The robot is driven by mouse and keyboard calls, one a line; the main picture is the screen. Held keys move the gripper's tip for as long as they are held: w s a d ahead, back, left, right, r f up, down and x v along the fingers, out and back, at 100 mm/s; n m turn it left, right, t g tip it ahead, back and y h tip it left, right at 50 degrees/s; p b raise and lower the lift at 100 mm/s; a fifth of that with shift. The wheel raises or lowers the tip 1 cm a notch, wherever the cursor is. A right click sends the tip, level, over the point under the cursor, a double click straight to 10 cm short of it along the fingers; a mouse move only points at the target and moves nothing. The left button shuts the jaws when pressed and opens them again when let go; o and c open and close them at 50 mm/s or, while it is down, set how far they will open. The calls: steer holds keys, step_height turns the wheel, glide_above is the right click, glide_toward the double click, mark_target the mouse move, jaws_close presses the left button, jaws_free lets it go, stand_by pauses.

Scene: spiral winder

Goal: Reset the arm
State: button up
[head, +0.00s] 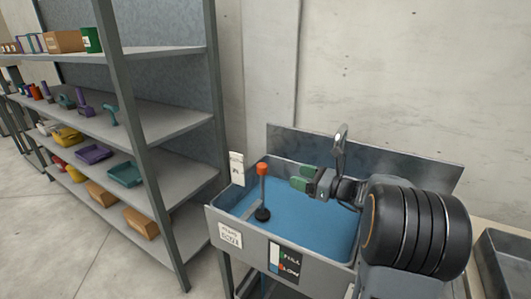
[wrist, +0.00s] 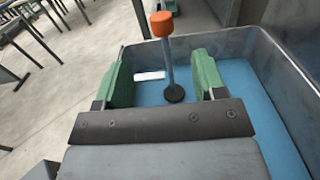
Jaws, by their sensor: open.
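My gripper (head: 303,180) is over the blue-bottomed sink basin (head: 325,224) in the head view, with its green fingers pointing left. In the wrist view my gripper (wrist: 165,80) is open, with a wide gap and nothing held between the fingers. A plunger-like post with an orange top (head: 262,170) and black foot stands upright in the basin, left of the fingers. In the wrist view the post (wrist: 168,60) shows beyond and between the fingers; I cannot tell that it touches either one.
A metal shelf rack (head: 165,135) with bins and tools stands at the left. A faucet (head: 341,150) rises behind my gripper. The basin's back panel (head: 420,165) and concrete wall are behind. A grey tub (head: 505,262) is at the right edge. Open floor (head: 70,235) lies at the left.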

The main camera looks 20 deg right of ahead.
steer(key=s+a+r+n+g+h+p, duration=0.2)
steer(key=s+a+n+g+h+p, duration=0.3)
steer(key=s+a+n+g+p, duration=0.65)
steer(key=s+d+r+n+t+h+p, duration=0.1)
steer(key=s+n+h, duration=0.6)
steer(key=n, duration=0.8)
steer(key=shift+s+r+n+t+h+p, duration=0.4)
steer(key=shift+s+r+t+p, duration=0.3)
steer(key=shift+s+r, duration=0.5)
steer(key=shift+d, duration=0.1)
stand_by(4.0)
